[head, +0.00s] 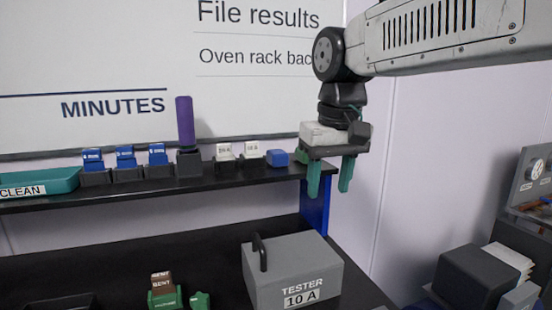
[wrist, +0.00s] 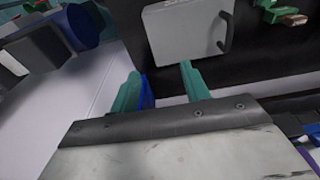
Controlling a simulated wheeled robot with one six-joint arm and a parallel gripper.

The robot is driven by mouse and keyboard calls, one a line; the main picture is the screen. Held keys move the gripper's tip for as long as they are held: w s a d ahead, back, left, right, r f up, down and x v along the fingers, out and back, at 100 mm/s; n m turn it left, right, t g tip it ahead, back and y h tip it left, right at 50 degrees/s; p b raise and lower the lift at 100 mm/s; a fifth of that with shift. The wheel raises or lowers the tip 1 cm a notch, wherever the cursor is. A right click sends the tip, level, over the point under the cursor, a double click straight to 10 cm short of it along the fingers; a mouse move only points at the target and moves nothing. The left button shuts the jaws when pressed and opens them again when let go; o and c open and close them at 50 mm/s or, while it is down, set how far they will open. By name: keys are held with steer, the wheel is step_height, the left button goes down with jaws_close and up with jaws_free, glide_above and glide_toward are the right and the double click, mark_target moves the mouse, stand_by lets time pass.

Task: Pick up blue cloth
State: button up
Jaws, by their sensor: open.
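A small blue block-like item (head: 277,158), which looks like the folded blue cloth, lies on the black shelf (head: 240,176) near its right end in the head view. I cannot make it out in the wrist view. My gripper (head: 329,190) hangs to the right of it, fingers pointing down, near the shelf's right end. Its two green fingers are apart with nothing between them. The fingers also show in the wrist view (wrist: 160,72), with the grey tester box beyond them.
The grey tester box (head: 293,274) stands on the black bench below. White-topped blocks (head: 238,154), a purple-handled tool (head: 185,125) and blue-topped blocks (head: 124,160) line the shelf to the left. A green item (head: 301,157) sits beside the blue item. A blue panel (head: 315,210) supports the shelf end.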

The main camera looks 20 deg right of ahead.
step_height(320, 180, up, 8)
glide_above(278, 152)
steer(key=s, duration=0.1)
steer(key=shift+f, duration=0.2)
steer(key=shift+w+f, duration=0.1)
steer(key=shift+w, duration=0.1)
steer(key=f, duration=0.5)
steer(key=w+f, duration=0.1)
steer(key=f, duration=0.1)
steer(key=shift+f, duration=0.2)
steer(key=c, duration=0.6)
